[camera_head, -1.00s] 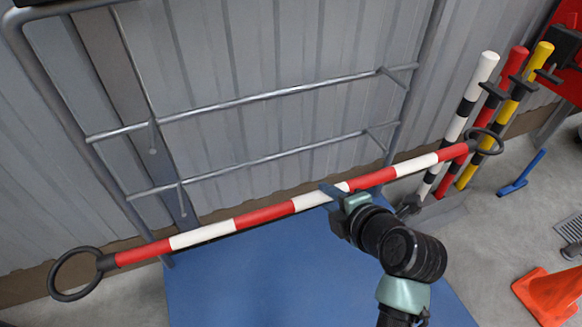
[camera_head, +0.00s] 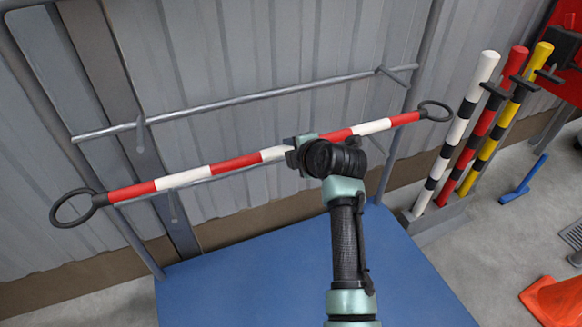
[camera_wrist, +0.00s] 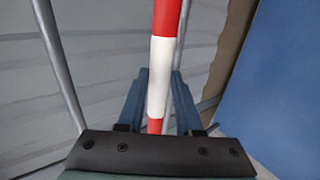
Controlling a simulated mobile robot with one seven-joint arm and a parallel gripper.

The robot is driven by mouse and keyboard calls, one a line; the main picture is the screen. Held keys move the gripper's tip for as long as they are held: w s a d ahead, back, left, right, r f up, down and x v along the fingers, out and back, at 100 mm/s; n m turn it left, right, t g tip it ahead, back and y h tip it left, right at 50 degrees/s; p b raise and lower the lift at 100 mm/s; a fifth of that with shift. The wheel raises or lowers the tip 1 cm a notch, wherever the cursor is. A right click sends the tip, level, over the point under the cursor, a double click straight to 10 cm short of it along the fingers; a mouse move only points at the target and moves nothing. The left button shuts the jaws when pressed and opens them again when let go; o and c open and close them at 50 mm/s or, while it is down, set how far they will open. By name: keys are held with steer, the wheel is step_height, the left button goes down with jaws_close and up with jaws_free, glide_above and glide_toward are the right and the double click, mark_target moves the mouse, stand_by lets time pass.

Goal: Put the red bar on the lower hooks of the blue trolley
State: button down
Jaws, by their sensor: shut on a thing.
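The red bar (camera_head: 238,164) has red and white bands and a black ring at each end. My gripper (camera_head: 300,153) is shut on it near its middle; in the wrist view the bar (camera_wrist: 162,75) passes between the blue fingers (camera_wrist: 158,100). The blue trolley (camera_head: 290,265) has a blue deck and a grey tube frame with two cross rails. The bar lies across the lower rail in the picture and hides much of it. The lower left hook (camera_head: 172,207) shows just below the bar. The lower right hook is partly hidden. I cannot tell whether the bar touches the hooks.
The upper rail (camera_head: 240,101) is empty, with a hook near each end. A white-black pole (camera_head: 457,130), a red-black pole (camera_head: 485,130) and a yellow-black pole (camera_head: 510,115) stand in a rack at right. An orange cone (camera_head: 555,297) stands at lower right. A corrugated wall is behind.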

steer(key=f+b, duration=0.1)
steer(key=f, duration=0.1)
steer(key=f+b, duration=0.1)
steer(key=f, duration=0.1)
steer(key=shift+w+a+f, duration=0.1)
steer(key=shift+w+f, duration=0.1)
steer(key=shift+f, duration=0.15)
steer(key=c, duration=0.6)
jaws_free()
